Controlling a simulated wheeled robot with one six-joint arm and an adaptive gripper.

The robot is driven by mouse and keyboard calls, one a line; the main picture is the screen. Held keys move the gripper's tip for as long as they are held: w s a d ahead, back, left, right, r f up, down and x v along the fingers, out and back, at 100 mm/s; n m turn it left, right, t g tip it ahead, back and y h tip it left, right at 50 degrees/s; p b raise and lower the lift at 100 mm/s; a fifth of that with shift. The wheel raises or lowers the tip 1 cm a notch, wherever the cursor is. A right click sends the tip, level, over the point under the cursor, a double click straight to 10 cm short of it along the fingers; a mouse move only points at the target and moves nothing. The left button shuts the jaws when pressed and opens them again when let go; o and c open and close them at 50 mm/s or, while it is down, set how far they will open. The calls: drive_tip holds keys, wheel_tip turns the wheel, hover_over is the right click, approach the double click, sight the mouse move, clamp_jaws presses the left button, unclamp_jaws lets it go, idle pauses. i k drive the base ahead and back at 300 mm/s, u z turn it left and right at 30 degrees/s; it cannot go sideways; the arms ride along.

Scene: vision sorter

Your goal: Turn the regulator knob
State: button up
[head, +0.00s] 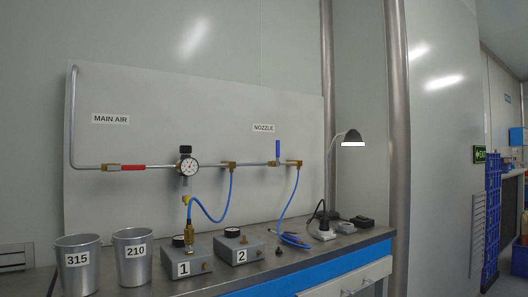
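The regulator with its round white gauge (190,167) sits on the pipe of the wall panel, left of centre. Its black regulator knob (186,149) is on top, above the gauge. A red-handled valve (133,167) is on the pipe to the left, its handle lying along the pipe. A blue-handled valve (278,151) is to the right, its handle upright across the pipe. The gauge reading is too small to tell. My gripper is not in view.
Below the panel, a bench (225,276) holds metal cups (132,262) marked 315 and 210, grey boxes (187,262) marked 1 and 2, and a lamp (346,138). Blue hoses (212,218) hang from the pipe. The space before the regulator looks clear.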

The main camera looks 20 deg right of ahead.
sight(183, 150)
drive_tip(key=z, duration=0.8)
drive_tip(key=i, duration=0.45)
